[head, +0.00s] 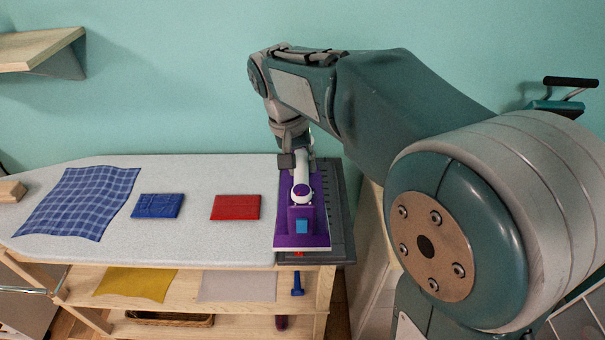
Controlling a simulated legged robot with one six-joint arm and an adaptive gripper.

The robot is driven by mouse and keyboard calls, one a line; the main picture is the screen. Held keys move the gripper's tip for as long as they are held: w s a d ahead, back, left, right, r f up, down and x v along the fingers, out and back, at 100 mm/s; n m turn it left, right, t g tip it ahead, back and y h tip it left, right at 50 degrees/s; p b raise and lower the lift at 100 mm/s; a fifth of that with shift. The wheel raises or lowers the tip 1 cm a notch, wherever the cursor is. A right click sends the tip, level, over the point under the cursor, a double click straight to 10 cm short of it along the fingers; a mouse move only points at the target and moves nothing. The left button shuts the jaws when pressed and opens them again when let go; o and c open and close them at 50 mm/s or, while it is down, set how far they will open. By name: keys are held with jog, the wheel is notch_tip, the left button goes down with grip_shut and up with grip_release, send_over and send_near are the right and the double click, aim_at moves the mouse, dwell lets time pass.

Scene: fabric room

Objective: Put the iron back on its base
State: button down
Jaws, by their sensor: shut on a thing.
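The purple iron (302,226) with a white handle is at the right end of the ironing board, over the dark grey base (341,215). The base shows along the iron's right side and below its front edge. My gripper (294,163) is shut on the far part of the iron's handle, coming down from above. The fingers are partly hidden by the handle and my wrist. I cannot tell whether the iron rests on the base or is held slightly above it.
On the board (190,238) lie a blue checked cloth (80,200), a folded blue cloth (158,206) and a folded red cloth (236,207). A shelf below holds yellow (135,284) and pale cloths (238,286). A wooden wall shelf (40,48) is at upper left.

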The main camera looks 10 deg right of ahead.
jog(key=w+d+f, duration=0.1)
jog(key=w, duration=0.1)
jog(key=w+d+f, duration=0.1)
jog(key=w, duration=0.1)
jog(key=w+d+f, duration=0.1)
jog(key=w, duration=0.1)
jog(key=shift+w+d, duration=0.15)
jog(key=shift+w, duration=0.15)
jog(key=w+d+f, duration=0.2)
jog(key=w+f, duration=0.2)
jog(key=f, duration=0.5)
jog(key=shift+w, duration=0.15)
jog(key=shift+c, duration=2)
grip_release()
jog(key=shift+f, duration=0.15)
